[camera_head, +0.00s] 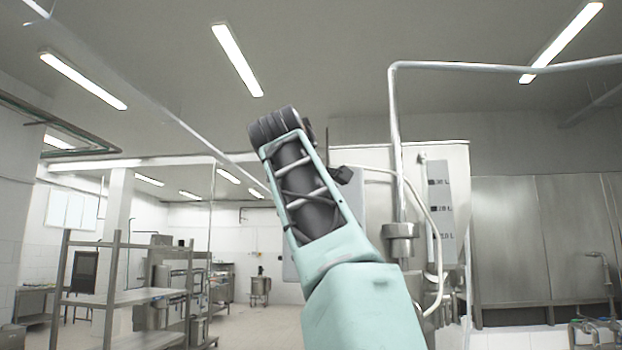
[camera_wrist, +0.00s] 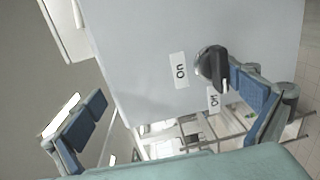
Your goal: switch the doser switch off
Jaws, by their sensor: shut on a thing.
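The doser switch, a black rounded knob (camera_wrist: 210,65), stands out from a pale panel (camera_wrist: 145,45) in the wrist view. One white label (camera_wrist: 180,70) is left of the knob and another (camera_wrist: 214,99) is below it; their letters are hard to read. My gripper (camera_wrist: 168,84) shows one blue-padded finger on each side. The right fingertip overlaps the knob's right side; contact is unclear. The left finger is well apart from the knob, beyond the panel's left edge. No held thing is visible between the fingers.
A large steel tank with a level scale (camera_head: 440,210) and a pipe (camera_head: 397,130) stand close behind and right of my arm. A metal shelf rack (camera_head: 120,297) stands at the left. Floor between rack and arm looks clear.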

